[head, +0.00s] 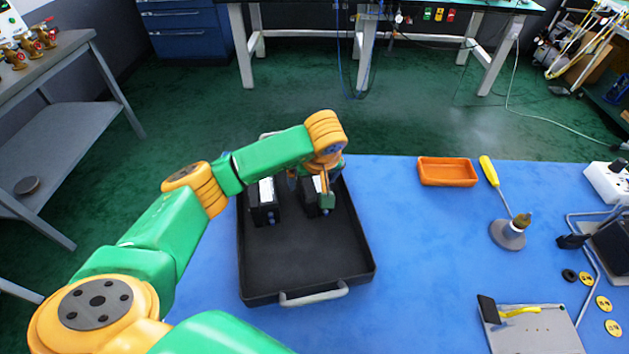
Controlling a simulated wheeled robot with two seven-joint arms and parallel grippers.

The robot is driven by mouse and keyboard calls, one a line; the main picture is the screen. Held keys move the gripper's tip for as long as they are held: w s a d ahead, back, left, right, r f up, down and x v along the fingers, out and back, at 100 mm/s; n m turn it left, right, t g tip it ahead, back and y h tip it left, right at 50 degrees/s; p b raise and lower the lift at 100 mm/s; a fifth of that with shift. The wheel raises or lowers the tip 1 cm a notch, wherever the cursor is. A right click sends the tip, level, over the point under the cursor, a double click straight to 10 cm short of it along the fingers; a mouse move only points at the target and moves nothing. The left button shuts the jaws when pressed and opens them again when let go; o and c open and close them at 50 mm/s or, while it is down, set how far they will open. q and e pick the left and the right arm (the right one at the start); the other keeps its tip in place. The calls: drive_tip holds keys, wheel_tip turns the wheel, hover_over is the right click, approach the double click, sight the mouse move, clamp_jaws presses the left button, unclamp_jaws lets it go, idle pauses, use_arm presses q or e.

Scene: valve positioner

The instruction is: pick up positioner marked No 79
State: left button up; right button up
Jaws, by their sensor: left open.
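Two black positioners with pale faces stand side by side in the far half of a black tray (300,262). The left positioner (263,205) shows clearly; no number on it can be read. The right positioner (311,200) is partly hidden behind my left gripper (327,198). My left gripper is open, pointing down at the right positioner, with a finger in front of its right side. I cannot tell whether they touch. Which positioner is No 79 cannot be read. My right gripper is out of view.
The tray lies on a blue bench top (430,265), its near half empty. To the right are an orange bin (447,171), a yellow-handled screwdriver (489,170), a small oil-can-like object (509,232) and a grey plate (530,330). The bench between tray and plate is clear.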

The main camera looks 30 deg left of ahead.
use_arm(q)
drive_tip(key=shift+x, duration=0.8)
drive_tip(key=shift+f, duration=0.25)
drive_tip(key=shift+c, duration=0.2)
drive_tip(key=shift+w+r, duration=0.1)
clamp_jaws()
